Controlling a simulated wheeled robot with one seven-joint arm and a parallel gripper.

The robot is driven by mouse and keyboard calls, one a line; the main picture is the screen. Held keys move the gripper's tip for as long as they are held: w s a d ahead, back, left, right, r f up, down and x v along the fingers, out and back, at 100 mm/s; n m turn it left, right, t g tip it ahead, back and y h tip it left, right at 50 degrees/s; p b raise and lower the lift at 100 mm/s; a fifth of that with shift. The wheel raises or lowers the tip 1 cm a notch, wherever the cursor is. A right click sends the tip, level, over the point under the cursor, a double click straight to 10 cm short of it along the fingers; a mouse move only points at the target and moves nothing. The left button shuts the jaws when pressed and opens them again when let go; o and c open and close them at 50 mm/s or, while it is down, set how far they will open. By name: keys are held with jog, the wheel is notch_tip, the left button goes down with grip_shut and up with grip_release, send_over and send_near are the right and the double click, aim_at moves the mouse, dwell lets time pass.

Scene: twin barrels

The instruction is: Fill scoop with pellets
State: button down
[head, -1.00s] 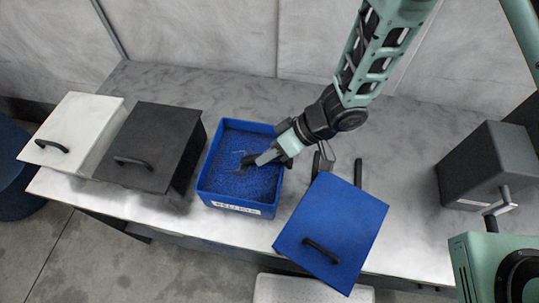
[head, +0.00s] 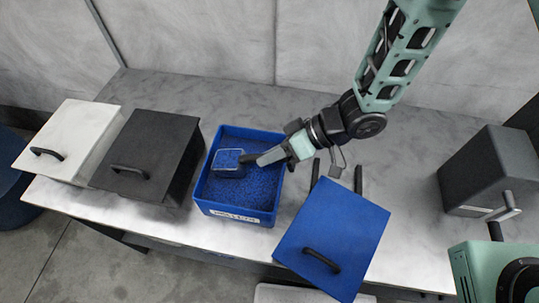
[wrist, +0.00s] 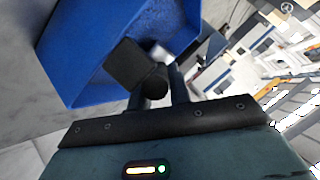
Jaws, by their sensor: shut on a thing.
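The blue pellet bin (head: 207,190) is open on the table and holds a bed of blue pellets (head: 255,188). A label is on its front wall. My gripper (head: 262,160) reaches in from the right and is shut on the scoop's dark handle. In the wrist view the handle (wrist: 153,80) lies between the fingers, with the bin (wrist: 75,60) beyond. I cannot tell whether the scoop touches the pellets below.
The bin's blue lid (head: 335,235) leans at the right of the bin. A black lidded bin (head: 150,155) and a white lidded bin (head: 70,140) stand close on the left. A dark grey box (head: 485,170) with a crank stands at the right.

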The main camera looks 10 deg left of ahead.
jog(key=shift+d+r+y+p, duration=0.2)
jog(key=shift+r+y, duration=0.05)
jog(key=shift+r, duration=0.4)
jog(key=shift+d+r+y+p, duration=0.15)
jog(key=shift+r+y, duration=0.1)
jog(key=shift+r, duration=0.35)
jog(key=shift+s+d+r+y, duration=0.1)
jog(key=shift+d+r+y, duration=0.25)
jog(key=shift+r, duration=0.3)
jog(key=shift+w+d+r+y, duration=0.1)
jog(key=shift+d+r+y, duration=0.15)
jog(key=shift+r+y, duration=0.25)
jog(key=shift+s+d+r+y, duration=0.1)
jog(key=shift+d+r+y, duration=0.2)
jog(key=shift+r, duration=0.45)
